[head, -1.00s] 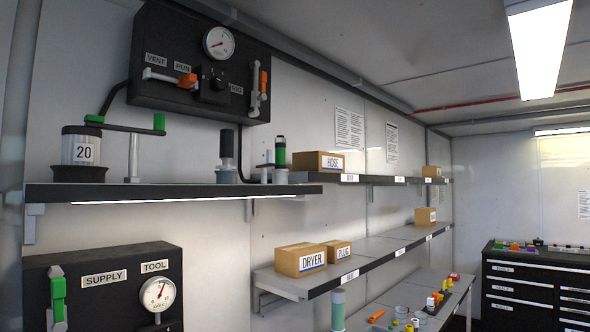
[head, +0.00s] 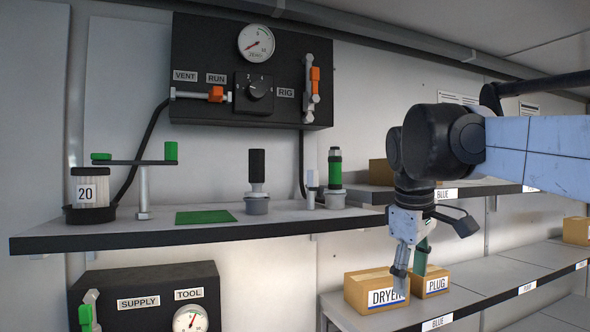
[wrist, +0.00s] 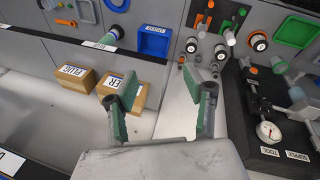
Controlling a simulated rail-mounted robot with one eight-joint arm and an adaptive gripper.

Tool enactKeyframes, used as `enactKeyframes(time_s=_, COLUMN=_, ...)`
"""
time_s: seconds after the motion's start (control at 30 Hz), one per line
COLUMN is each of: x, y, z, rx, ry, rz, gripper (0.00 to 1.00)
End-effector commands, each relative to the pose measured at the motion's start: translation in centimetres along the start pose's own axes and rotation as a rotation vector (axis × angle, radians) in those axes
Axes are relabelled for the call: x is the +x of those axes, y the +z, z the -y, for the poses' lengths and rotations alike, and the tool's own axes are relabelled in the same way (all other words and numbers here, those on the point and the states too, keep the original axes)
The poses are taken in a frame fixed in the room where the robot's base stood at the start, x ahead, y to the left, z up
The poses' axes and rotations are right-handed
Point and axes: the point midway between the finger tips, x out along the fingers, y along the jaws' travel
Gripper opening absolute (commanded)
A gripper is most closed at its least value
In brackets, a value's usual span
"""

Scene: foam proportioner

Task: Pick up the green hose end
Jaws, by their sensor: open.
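A green cylinder with black bands (head: 335,168), which looks like the green hose end, stands upright in a grey holder (head: 332,198) at the right of the upper shelf. I cannot make out a hose joined to it. My gripper (head: 411,266) points down, open and empty, to the right of the cylinder and lower, in front of the DRYER box (head: 368,291) and the PLUG box (head: 432,282). The wrist view shows the open fingers (wrist: 168,90) with green inner pads and nothing between them. I cannot make out the cylinder for sure there.
The upper shelf (head: 110,237) also bears a black-topped cylinder (head: 257,168), a green mat (head: 205,217), a green-handled crank (head: 143,180) and a canister marked 20 (head: 88,188). A black gauge panel (head: 200,60) hangs above. Shelf space left of the cylinder is partly clear.

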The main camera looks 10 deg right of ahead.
Motion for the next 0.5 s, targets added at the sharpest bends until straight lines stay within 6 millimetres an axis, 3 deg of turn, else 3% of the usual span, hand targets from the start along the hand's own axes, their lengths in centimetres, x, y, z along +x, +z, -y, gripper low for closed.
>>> enactKeyframes(time_s=0.03, x=-2.3, y=-1.2, z=-1.9, rx=-0.034, ry=-0.011, rz=0.021, gripper=0.47)
enactKeyframes(time_s=0.2, x=-7.2, y=-5.0, z=-5.7, rx=-0.145, ry=-0.062, rz=0.057, gripper=0.47)
enactKeyframes(time_s=0.5, x=-13.1, y=-10.8, z=-9.5, rx=-0.296, ry=-0.154, rz=0.075, gripper=0.47)
